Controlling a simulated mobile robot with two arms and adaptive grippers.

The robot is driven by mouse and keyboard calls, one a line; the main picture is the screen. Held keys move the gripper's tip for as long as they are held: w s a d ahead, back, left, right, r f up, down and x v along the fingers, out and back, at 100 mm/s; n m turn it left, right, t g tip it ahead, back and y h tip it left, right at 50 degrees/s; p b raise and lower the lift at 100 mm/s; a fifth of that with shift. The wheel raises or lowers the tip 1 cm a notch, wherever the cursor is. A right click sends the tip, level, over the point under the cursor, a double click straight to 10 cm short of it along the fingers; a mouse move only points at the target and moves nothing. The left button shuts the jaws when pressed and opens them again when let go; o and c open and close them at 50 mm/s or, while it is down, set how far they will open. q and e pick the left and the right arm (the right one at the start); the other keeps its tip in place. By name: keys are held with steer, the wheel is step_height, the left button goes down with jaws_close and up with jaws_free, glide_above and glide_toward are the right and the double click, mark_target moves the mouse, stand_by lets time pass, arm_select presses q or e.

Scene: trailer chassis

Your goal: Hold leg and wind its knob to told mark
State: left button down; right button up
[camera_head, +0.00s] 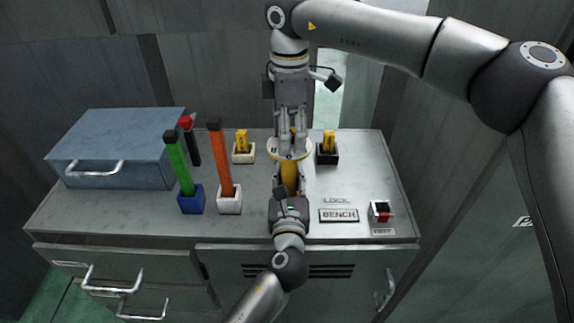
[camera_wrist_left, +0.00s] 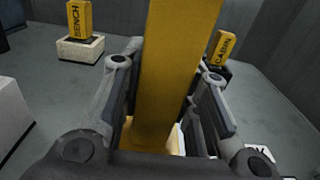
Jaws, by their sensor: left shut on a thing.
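A yellow leg (camera_head: 289,172) stands upright on the bench top, with a pale round knob (camera_head: 273,150) at its upper end. My left gripper (camera_head: 289,188) is shut on the leg from the front, below the knob. In the left wrist view the leg (camera_wrist_left: 178,70) runs between the two fingers of my left gripper (camera_wrist_left: 165,75). My right gripper (camera_head: 290,146) comes down from above with its fingers at the knob. Whether these fingers press on the knob is unclear. No mark on the knob or leg is readable.
Yellow markers stand in a white block (camera_head: 243,158) and a black block (camera_head: 327,158), reading BENCH and CABIN in the wrist view. Green and orange posts stand in blue (camera_head: 191,204) and white (camera_head: 229,205) holders. A red switch (camera_head: 381,212) and BENCH plate (camera_head: 339,216) are right.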

steer(key=shift+r, duration=0.1)
steer(key=n, duration=0.3)
steer(key=shift+n, duration=0.4)
steer(key=n, duration=1.2)
steer(key=c, duration=0.8)
steer(key=shift+m, duration=1.2)
